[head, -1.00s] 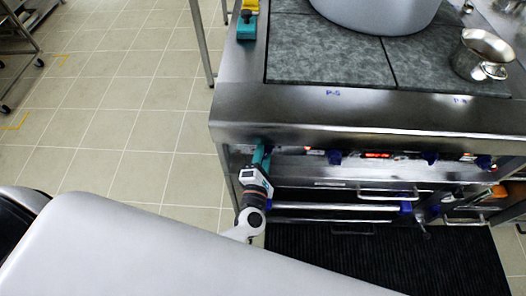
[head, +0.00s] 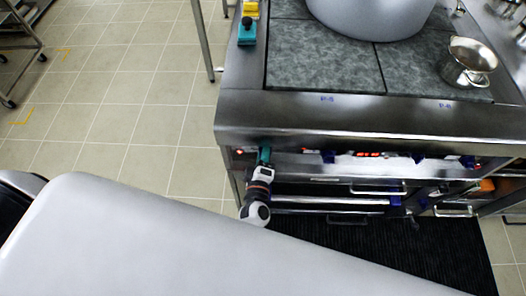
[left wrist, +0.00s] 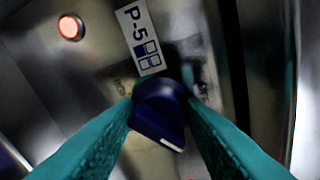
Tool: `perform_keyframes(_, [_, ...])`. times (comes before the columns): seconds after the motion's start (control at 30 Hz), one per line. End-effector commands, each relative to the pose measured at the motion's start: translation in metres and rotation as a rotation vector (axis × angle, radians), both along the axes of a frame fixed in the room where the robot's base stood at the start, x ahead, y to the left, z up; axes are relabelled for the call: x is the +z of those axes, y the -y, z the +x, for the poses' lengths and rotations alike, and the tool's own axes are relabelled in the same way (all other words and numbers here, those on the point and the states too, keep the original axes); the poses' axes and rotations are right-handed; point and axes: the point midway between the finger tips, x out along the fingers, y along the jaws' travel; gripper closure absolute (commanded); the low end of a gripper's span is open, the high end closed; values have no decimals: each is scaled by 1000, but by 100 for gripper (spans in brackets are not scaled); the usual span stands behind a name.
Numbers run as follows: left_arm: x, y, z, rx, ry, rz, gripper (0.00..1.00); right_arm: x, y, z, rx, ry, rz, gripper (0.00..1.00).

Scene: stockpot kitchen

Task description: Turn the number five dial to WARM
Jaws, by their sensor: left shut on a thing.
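The number five dial (left wrist: 158,112) is a dark blue knob on the steel front panel, below a white P-5 label (left wrist: 143,38) in the left wrist view. Its white mark points down and slightly right in that view. My left gripper (left wrist: 160,118) has its teal fingers on either side of the knob and is shut on it. In the head view my left gripper (head: 264,157) is at the left end of the range's front panel and hides the dial. The setting words around the dial are hidden or too blurred to read. My right gripper is not in view.
A glowing red light (left wrist: 70,27) is beside the dial. More blue knobs (head: 327,156) line the panel to the right. Above are the cooktop plates (head: 325,60), a large grey pot (head: 372,18) and a small metal pot (head: 468,62). Tiled floor at left is open.

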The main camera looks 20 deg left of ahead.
Motion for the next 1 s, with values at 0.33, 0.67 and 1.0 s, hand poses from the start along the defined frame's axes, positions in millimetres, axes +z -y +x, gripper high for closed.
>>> perform_keyframes(0.33, [3, 0, 2, 2, -5, 38, 85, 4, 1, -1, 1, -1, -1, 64])
perform_keyframes(0.67, [3, 0, 2, 2, -5, 37, 54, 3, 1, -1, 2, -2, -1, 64])
perform_keyframes(1.0, [1, 0, 0, 1, -8, 37, 41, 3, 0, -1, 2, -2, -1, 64])
